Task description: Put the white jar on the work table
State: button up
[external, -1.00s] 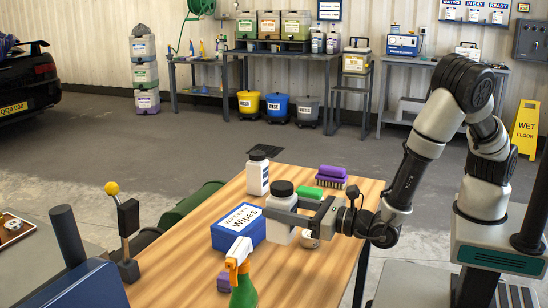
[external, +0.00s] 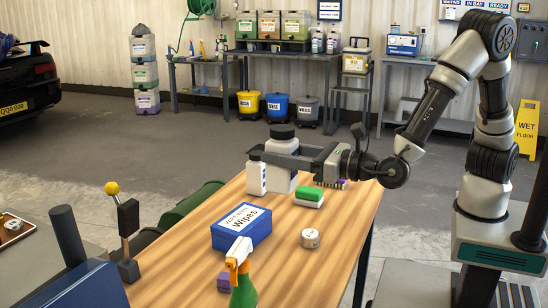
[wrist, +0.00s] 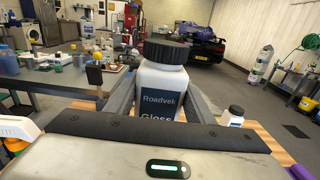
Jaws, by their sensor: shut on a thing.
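The white jar (external: 281,180) has a black lid and a dark label reading "Roadvek Gloss". My gripper (external: 283,157) is shut on it, with a finger on each side below the lid. The jar is upright and raised above the wooden table (external: 290,262). In the wrist view the jar (wrist: 160,92) stands between my two fingers (wrist: 160,105), its base hidden by the gripper body. I cannot tell whether this wooden table is the work table; grey-framed tables (external: 285,55) stand along the back wall.
Bare wood shows right of the wipes box.

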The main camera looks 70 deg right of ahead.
jog(key=w+d+m+g+h, duration=0.1)
jog(key=w+d+m+h, duration=0.15)
jog(key=w+d, duration=0.65)
jog(key=w+d+m+g+h, duration=0.15)
jog(key=w+d+h, duration=0.25)
jog(key=d, duration=1.1)
jog(key=w+d+m+g+h, duration=0.1)
jog(key=w+d+m+h, duration=0.4)
jog(key=d, duration=0.7)
jog(key=w+d+g+h, duration=0.1)
jog(key=w+d+g, duration=0.1)
jog(key=d, duration=1.4)
jog(key=shift+a+f+b, duration=0.15)
jog(key=shift+f+b, duration=0.4)
jog(key=shift+f, duration=2.95)
jog(key=shift+a+f+b, duration=0.15)
jog(key=shift+f+b, duration=0.4)
jog(key=shift+f, duration=3)
jog(key=shift+a+f+b, duration=0.15)
jog(key=shift+f+b, duration=0.4)
jog(key=shift+f, duration=2.95)
jog(key=shift+f, duration=0.15)
jog(key=o, duration=1.6)
jog(key=shift+f, duration=0.1)
